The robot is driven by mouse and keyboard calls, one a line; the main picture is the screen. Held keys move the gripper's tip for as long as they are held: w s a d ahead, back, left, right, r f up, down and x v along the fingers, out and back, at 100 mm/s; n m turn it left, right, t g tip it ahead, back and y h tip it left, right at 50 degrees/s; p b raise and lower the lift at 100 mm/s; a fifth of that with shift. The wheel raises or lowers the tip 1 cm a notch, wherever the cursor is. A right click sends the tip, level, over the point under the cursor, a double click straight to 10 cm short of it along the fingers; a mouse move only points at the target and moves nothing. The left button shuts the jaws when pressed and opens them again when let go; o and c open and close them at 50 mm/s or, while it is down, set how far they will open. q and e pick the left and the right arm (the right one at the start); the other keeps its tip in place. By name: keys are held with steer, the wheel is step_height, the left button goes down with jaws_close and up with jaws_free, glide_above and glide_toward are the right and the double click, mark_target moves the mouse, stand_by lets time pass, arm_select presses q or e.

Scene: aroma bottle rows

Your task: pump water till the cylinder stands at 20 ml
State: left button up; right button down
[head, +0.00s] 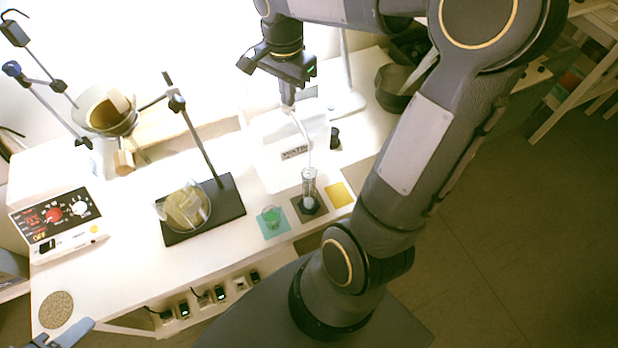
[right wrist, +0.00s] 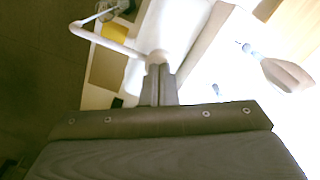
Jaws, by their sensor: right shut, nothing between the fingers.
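The white water bottle (head: 270,165) with a "WATER" label stands at the table's right part. Its pump head (right wrist: 158,58) and bent white spout (head: 302,130) rise from its top. The clear measuring cylinder (head: 309,186) stands on a dark mat (head: 318,210) below the spout's end; its water level is too small to read. My right gripper (head: 288,98) is shut and empty, fingertips pointing down right at the pump head. In the right wrist view the fingers (right wrist: 159,85) meet the pump head; contact is hard to tell. A blue-grey part at the lower left, probably my left gripper (head: 72,333), is cut off.
A beaker of green liquid (head: 271,216) stands on a teal mat, left of the cylinder. A yellow mat (head: 341,194) lies right of it. A stand (head: 232,198) with a glass dish, and a control box (head: 62,222), are further left. A dark bowl (head: 398,88) is behind.

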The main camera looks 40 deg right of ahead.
steer(key=shift+r+p, duration=1.15)
steer(key=shift+r, duration=0.25)
steer(key=shift+f+b, duration=0.85)
steer(key=shift+f, duration=0.35)
steer(key=shift+r+p, duration=0.95)
steer(key=shift+r, duration=0.25)
steer(key=shift+r, duration=0.1)
step_height(320, 180, up, 6)
steer(key=p, duration=0.5)
stand_by(0.3)
